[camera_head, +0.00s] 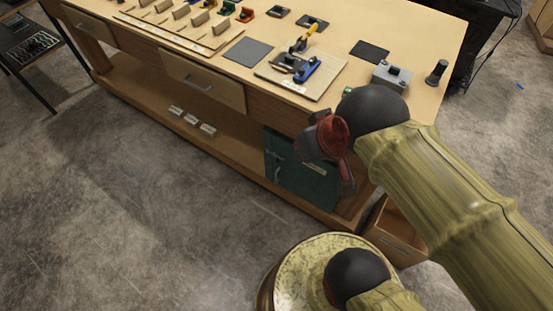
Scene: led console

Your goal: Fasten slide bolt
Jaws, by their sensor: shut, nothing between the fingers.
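A dark green cabinet (290,184) stands under the workbench, at the middle of the head view. A pale curved handle (277,172) shows on its front. A small pale fitting (316,168) near its upper edge may be the slide bolt; it is too small to tell whether it is fastened. My gripper (325,150), dark grey and red, is shut and empty. It overlaps the cabinet's upper right part in the picture and hides some of it. I cannot tell whether it touches the cabinet.
The wooden workbench (437,113) carries a board with a blue clamp-like device (305,70), a grey box (391,74) and several small parts. A closed drawer (203,82) is left of the cabinet. An open wooden drawer or box (398,240) stands low on the right.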

